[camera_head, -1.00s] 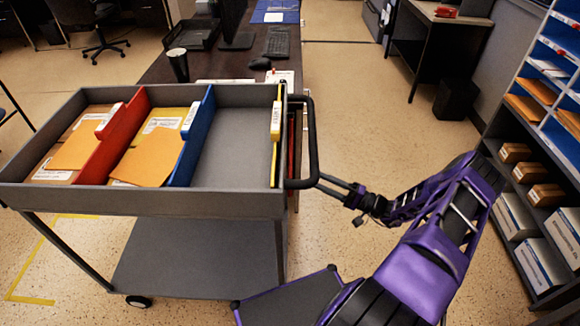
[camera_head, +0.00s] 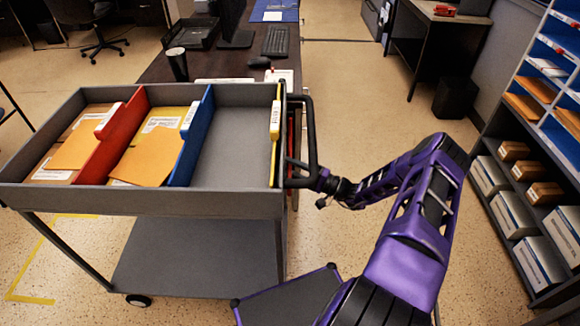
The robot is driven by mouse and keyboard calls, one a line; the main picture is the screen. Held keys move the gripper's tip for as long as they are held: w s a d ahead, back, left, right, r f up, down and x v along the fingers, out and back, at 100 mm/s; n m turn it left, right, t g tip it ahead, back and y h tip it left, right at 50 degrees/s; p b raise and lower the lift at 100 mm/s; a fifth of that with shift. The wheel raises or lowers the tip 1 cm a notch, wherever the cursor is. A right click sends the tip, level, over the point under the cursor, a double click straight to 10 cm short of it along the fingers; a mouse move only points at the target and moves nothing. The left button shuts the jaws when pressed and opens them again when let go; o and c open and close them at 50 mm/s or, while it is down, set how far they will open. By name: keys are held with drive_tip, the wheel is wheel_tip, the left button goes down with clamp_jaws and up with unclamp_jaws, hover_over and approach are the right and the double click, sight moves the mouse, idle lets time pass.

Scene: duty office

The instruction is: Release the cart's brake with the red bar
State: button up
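The grey cart (camera_head: 140,201) stands at the left, with a black loop handle (camera_head: 311,130) on its right end. A thin red bar (camera_head: 290,140) shows upright between the tray's end and the handle, partly hidden by the handle's frame. My gripper (camera_head: 292,171) reaches in from the right, low at the handle loop. Its fingers point left toward the cart's end, close to the lower part of the red bar. The fingers look spread apart. The lower finger overlaps the handle's lower rail, and I cannot tell whether either finger touches the bar.
The cart's tray holds orange envelopes between a red divider (camera_head: 118,138) and a blue divider (camera_head: 192,140). A desk (camera_head: 160,70) stands behind the cart. A shelf unit (camera_head: 500,140) with boxes is at the right. Open floor lies between cart and shelf.

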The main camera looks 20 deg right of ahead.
clamp_jaws()
idle(1.2)
